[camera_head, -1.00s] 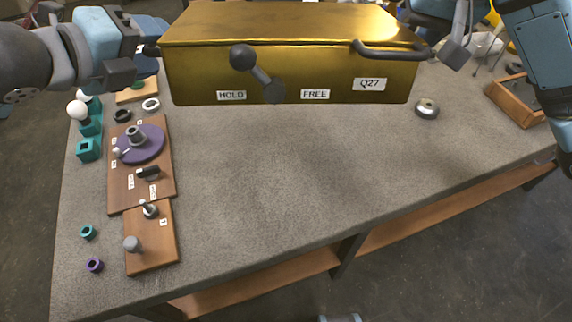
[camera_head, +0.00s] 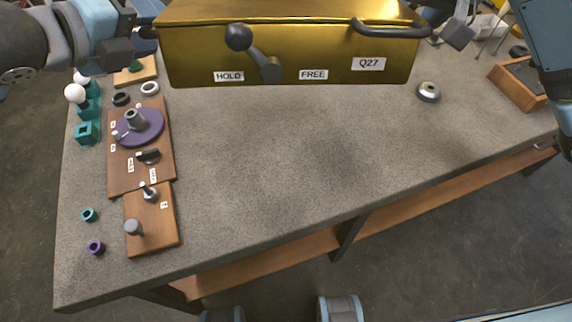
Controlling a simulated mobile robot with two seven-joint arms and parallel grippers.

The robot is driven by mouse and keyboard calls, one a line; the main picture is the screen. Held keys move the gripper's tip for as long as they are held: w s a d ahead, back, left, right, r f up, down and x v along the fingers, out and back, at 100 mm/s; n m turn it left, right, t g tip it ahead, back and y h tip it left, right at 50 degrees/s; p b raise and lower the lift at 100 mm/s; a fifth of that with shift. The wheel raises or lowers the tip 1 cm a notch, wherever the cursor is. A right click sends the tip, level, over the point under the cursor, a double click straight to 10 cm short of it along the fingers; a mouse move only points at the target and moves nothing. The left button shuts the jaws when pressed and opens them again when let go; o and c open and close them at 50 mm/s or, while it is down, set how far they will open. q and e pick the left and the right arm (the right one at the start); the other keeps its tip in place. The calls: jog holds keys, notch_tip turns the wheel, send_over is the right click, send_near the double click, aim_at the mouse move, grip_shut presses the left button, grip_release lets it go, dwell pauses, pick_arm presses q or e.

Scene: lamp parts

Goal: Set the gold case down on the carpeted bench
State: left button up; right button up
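The gold case (camera_head: 320,45) is at the top of the camera_head view, its upper part cut off by the frame. It appears held above the grey carpeted bench (camera_head: 270,190), roughly level, with a soft shadow below. Its front has a dark lever (camera_head: 254,53) tilted up and left, labels HOLD, FREE and Q27, and a dark handle (camera_head: 390,30) at the upper right. My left gripper (camera_head: 142,37) is at the case's left end and my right gripper (camera_head: 440,30) at its right end. Both seem closed on its handles; the contacts are partly hidden.
Wooden boards with fittings, including a purple disc (camera_head: 143,127), line the bench's left side, with teal and purple rings nearby. A round metal piece (camera_head: 428,92) and a wooden tray (camera_head: 515,88) are at the right. The bench's middle is clear.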

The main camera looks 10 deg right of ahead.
jog(key=o, duration=0.3)
jog(key=v, duration=1)
jog(key=shift+s+r, duration=0.15)
jog(key=shift+r, duration=0.05)
jog(key=shift+s+d+r, duration=0.1)
jog(key=shift+s+r, duration=0.15)
jog(key=shift+r, duration=0.1)
